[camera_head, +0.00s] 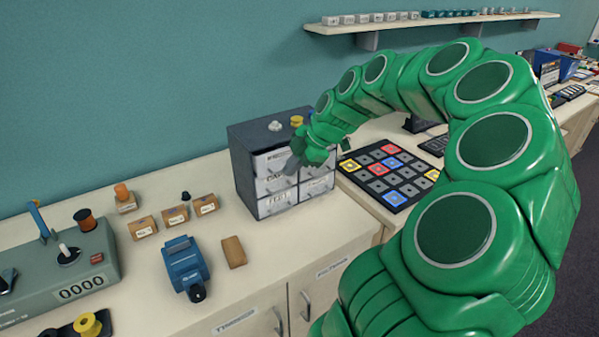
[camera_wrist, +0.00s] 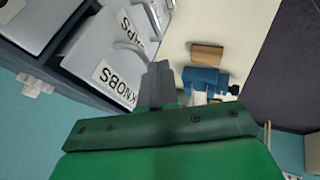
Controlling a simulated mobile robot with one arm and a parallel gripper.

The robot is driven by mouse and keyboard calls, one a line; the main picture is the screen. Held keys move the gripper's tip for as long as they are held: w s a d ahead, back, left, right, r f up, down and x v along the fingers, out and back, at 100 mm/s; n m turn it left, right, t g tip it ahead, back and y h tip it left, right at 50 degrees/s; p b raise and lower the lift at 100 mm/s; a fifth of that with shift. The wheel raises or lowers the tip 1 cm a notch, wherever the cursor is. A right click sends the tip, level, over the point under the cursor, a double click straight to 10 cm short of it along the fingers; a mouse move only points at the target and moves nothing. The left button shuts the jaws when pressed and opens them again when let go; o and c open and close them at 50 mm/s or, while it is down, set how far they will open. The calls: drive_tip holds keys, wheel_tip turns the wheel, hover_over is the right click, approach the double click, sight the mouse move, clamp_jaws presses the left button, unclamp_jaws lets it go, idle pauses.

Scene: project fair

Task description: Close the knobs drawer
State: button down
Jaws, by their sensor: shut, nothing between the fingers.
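The small grey drawer cabinet (camera_head: 242,165) stands on the counter against the wall, with several light-grey labelled drawers. In the wrist view the drawer labelled KNOBS (camera_wrist: 104,60) is in the upper row. Its front appears to stand out a little from the cabinet, with a dark gap along its side. My gripper (camera_head: 294,166) is in front of the cabinet and partly covers the upper drawers. Its fingers (camera_wrist: 158,84) are shut and empty, close to the KNOBS front near its label. I cannot tell whether they touch it.
A blue device (camera_head: 186,265) and a brown block (camera_head: 234,252) sit on the counter before the cabinet. A black tile board (camera_head: 391,176) lies to its right. My arm fills the right side.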

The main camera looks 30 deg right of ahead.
drive_tip(key=shift+w, duration=1.4)
drive_tip(key=shift+w+r, duration=0.1)
drive_tip(key=s+d+r, duration=0.3)
drive_tip(key=s+r, duration=0.5)
drive_tip(key=r, duration=0.1)
drive_tip(key=shift+s+d, duration=0.35)
